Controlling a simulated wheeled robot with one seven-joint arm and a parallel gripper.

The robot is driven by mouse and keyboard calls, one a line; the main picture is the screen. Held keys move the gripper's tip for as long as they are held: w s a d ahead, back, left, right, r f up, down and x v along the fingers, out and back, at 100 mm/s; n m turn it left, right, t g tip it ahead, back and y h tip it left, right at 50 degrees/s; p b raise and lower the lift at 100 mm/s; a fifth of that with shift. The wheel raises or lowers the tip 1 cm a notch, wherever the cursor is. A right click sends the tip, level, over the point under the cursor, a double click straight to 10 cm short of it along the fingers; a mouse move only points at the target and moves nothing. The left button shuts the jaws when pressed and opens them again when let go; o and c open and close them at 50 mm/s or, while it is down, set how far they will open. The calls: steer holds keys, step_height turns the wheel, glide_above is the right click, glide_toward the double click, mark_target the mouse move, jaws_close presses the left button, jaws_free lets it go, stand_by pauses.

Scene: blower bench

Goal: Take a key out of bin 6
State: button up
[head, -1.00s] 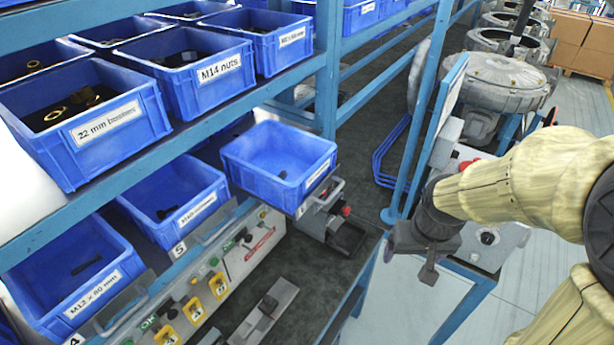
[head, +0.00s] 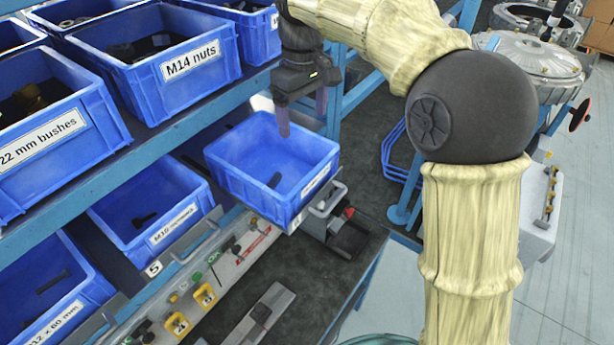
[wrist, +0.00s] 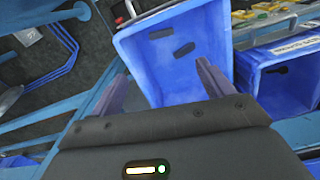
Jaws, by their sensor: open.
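A blue bin (head: 247,190) stands tilted at the end of the lower row, just past the bin above the 5 tag; its own label is too small to read. A small dark piece (head: 274,180), perhaps a key, lies on its floor. In the wrist view the same bin (wrist: 140,65) shows two dark shapes; the lower one (wrist: 185,49) looks like a loose piece, and I cannot tell whether the upper one is a piece or an opening. My gripper (head: 302,125) is open and empty, pointing down over the bin's far part, with its fingers (wrist: 162,70) apart from the dark pieces.
An upper shelf holds bins, including M14 nuts (head: 160,92), close left of my gripper. A blue shelf post (head: 334,90) stands right behind it. A neighbouring bin (head: 130,215) sits left. Tools lie on the bench below.

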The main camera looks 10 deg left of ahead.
steer(key=shift+a+r, duration=0.1)
steer(key=shift+r, duration=0.05)
step_height(320, 180, down, 12)
steer(key=shift+f+p, duration=0.2)
steer(key=shift+p, duration=0.85)
steer(key=shift+s, duration=0.1)
steer(key=shift+f+p, duration=0.3)
steer(key=shift+p, duration=0.05)
steer(key=shift+s+d+f+p, duration=0.1)
steer(key=shift+f+p, duration=0.35)
steer(key=shift+f, duration=0.7)
steer(key=shift+s+d+f+p, duration=0.1)
steer(key=shift+f+p, duration=0.3)
steer(key=shift+f, duration=0.7)
